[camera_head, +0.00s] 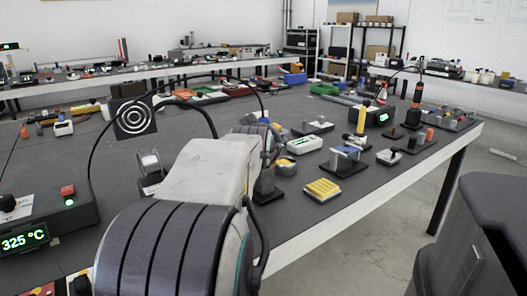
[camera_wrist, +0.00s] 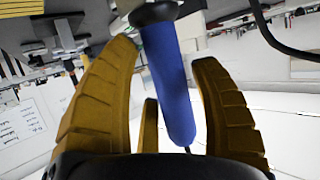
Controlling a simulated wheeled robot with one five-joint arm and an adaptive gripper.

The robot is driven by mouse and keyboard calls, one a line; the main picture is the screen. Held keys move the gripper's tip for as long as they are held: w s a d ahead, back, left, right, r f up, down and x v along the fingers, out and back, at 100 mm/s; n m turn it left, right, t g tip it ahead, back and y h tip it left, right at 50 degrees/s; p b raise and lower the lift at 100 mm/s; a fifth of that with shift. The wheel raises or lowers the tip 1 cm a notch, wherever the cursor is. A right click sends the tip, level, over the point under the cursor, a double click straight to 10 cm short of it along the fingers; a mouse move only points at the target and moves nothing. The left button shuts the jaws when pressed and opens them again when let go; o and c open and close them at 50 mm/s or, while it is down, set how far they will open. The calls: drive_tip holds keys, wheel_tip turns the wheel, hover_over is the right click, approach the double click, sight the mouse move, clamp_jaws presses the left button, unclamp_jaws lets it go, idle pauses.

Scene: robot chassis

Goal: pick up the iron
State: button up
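The iron (camera_wrist: 168,82) shows in the wrist view as a blue handle with a black collar at its upper end. A thin cord leaves its lower end. My gripper (camera_wrist: 163,55) has ochre, ridged fingers standing on both sides of the handle. Narrow gaps show between the handle and the fingers, so they look open around it, not pressed on it. A third ochre finger part stands left of the handle's lower end. In the head view my arm hides most of the gripper; a small blue bit (camera_head: 264,119) near its end may be the handle. The iron's tip is not seen.
A station reading 325 °C (camera_head: 24,240) stands at the left front. A spool (camera_head: 150,165), a white meter (camera_head: 304,144), a yellow sponge tray (camera_head: 323,190) and another iron in a stand (camera_head: 416,100) are on the grey table. A black cable arcs over the table.

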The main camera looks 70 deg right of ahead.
sight(267, 118)
drive_tip(key=c, duration=1)
drive_tip(key=shift+r, duration=0.1)
wheel_tip(267, 118, up, 10)
drive_tip(key=p, duration=0.7)
drive_tip(key=shift+r, duration=0.1)
